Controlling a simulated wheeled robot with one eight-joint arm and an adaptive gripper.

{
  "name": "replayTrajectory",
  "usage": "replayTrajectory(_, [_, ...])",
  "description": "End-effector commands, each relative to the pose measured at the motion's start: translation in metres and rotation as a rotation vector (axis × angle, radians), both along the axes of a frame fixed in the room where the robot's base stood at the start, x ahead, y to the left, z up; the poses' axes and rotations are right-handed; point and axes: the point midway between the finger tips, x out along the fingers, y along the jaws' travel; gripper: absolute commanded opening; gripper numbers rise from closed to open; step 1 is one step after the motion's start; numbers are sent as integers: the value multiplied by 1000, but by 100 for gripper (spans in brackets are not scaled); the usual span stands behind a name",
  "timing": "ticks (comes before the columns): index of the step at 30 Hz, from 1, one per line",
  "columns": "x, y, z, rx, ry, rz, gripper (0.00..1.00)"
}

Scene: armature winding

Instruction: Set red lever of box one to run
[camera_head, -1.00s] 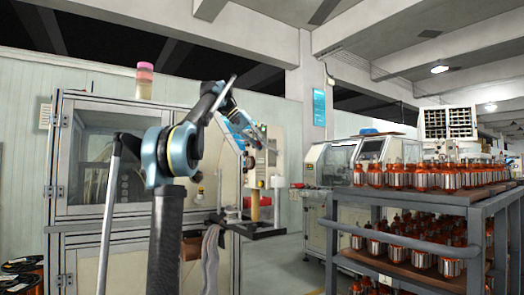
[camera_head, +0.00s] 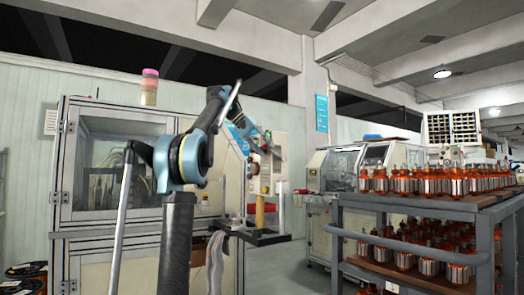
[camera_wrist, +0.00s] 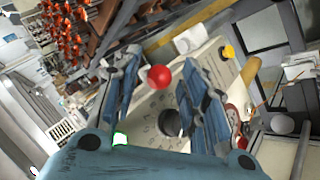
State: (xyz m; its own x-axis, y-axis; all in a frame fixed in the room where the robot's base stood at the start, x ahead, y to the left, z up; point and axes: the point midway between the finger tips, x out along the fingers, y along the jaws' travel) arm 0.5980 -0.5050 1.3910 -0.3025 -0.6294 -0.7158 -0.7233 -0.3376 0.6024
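In the wrist view a red ball knob (camera_wrist: 159,77) shows between the two blue fingers of my gripper (camera_wrist: 153,88). I take it for the red lever's end; its stem is not clear. The fingers are apart, and no contact with the knob shows. Behind it is a pale panel (camera_wrist: 146,112) with a black round knob (camera_wrist: 169,122) and printed marks too small to read. In the head view my gripper (camera_head: 268,149) is at the front of the winding machine, small and partly hidden by my arm. The red knob cannot be made out there.
A yellow knob (camera_wrist: 229,51) is on the panel's right side in the wrist view. In the head view a grey rack (camera_head: 408,205) with several copper armatures stands at the right. A small shelf (camera_head: 262,239) projects below my gripper. Floor shows between shelf and rack.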

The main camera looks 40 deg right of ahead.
Motion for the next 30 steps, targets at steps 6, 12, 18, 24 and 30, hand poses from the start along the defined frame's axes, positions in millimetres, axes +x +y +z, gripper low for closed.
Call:
replayTrajectory(6, [-2,0,0,1,1,-3,40])
replayTrajectory(12, [2,7,8,2,1,-3,40])
replayTrajectory(18, [13,27,30,2,2,-2,40])
replayTrajectory(24, [23,46,52,1,1,-2,40])
replayTrajectory(30, [30,61,69,1,2,-1,40])
